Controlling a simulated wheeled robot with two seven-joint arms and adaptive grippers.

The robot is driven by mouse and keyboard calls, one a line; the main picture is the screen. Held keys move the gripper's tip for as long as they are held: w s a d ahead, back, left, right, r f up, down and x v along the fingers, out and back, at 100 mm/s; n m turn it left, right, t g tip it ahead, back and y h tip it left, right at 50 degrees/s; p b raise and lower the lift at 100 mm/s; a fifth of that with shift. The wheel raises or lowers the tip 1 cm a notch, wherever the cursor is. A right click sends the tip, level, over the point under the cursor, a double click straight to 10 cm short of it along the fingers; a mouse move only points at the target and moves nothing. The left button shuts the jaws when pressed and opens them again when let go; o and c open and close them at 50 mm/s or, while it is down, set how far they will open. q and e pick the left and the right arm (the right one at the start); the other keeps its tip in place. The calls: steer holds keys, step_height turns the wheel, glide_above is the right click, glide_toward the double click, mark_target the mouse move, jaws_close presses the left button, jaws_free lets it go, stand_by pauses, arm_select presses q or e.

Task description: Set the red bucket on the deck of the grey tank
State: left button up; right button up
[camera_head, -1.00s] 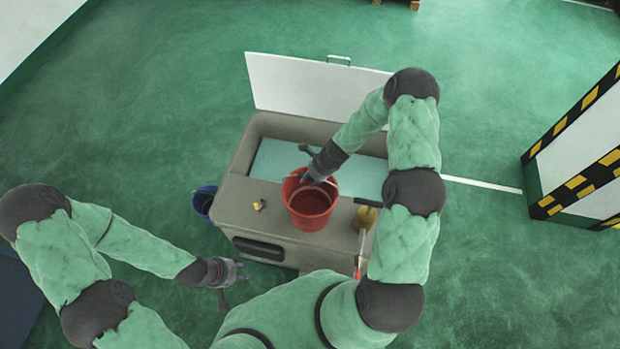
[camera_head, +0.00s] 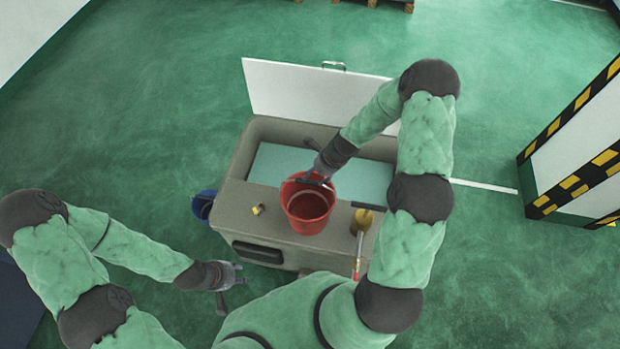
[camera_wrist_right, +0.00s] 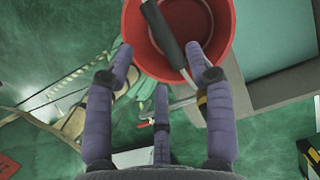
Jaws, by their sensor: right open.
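The red bucket (camera_head: 322,222) is upright and appears to rest on the front deck (camera_head: 268,222) of the grey tank (camera_head: 238,165). My right gripper (camera_head: 318,174) is at the bucket's far rim, with its fingers apart. In the right wrist view, the fingers of my right gripper (camera_wrist_right: 165,65) are spread around the near rim of the bucket (camera_wrist_right: 226,40), and the handle's dark grip (camera_wrist_right: 162,32) lies across the opening. My left gripper (camera_head: 232,278) hangs empty over the floor in front of the tank, fingers apart.
The tank's white lid (camera_head: 300,90) stands open behind pale liquid (camera_head: 280,165). A small yellow item (camera_head: 258,209) lies left of the bucket on the deck. A brass-coloured pot (camera_head: 362,220) and a red-tipped tool (camera_head: 357,258) are at right. A blue bucket (camera_head: 203,205) stands beside the tank.

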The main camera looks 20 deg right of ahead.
steer(key=v, duration=0.4)
steer(key=s+a+f+n+g, duration=0.1)
steer(key=s+a+f+n, duration=0.3)
steer(key=s+a+n, duration=0.5)
steer(key=s+a+f+n+g, duration=0.1)
steer(key=s+a+f+n, duration=0.3)
steer(key=s+a+n, duration=0.4)
steer(key=shift+s+a+n, duration=0.4)
steer(key=shift+s+n, duration=0.4)
steer(key=shift+n, duration=2.2)
